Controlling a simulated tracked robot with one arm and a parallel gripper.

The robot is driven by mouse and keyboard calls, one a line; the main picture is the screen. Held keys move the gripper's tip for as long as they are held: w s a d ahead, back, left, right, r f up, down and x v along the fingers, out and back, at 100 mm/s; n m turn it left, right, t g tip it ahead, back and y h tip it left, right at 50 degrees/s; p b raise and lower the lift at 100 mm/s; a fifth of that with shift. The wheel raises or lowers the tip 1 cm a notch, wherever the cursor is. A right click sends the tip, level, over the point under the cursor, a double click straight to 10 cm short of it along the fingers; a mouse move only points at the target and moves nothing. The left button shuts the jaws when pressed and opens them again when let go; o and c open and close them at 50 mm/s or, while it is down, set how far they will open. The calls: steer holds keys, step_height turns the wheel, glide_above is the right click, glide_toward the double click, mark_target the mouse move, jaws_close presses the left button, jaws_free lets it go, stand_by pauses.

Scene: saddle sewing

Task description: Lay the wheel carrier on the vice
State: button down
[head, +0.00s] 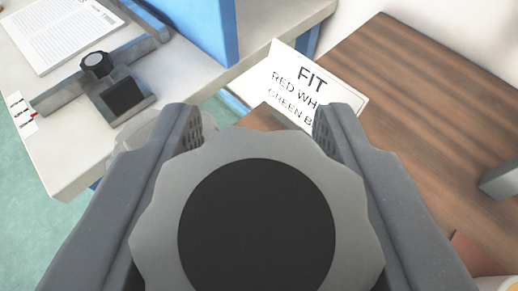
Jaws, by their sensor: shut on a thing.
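My gripper (262,125) fills the lower middle of the view, its two grey fingers left and right. A large round piece with a grey scalloped rim and a flat black centre (257,225) sits between the fingers, close to the camera. I take it to be the wheel carrier; its underside and the grip contact are hidden. The likely vice (124,97) is at the upper left on a pale bench: a grey metal fixture with a black pad, a dark scalloped knob and a long bar. My gripper is apart from it, to its lower right.
A clear round thing (150,130) is partly hidden by the left finger. A grey block (500,182) is at right.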

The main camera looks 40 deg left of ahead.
steer(key=shift+f+b, duration=0.8)
steer(key=shift+f, duration=1.2)
stand_by(0.8)
steer(key=c, duration=0.9)
jaws_free()
steer(key=shift+s+d, duration=0.1)
steer(key=b+v, duration=0.1)
steer(key=v, duration=1.2)
steer(key=shift+s+d, duration=0.15)
steer(key=shift+d, duration=0.05)
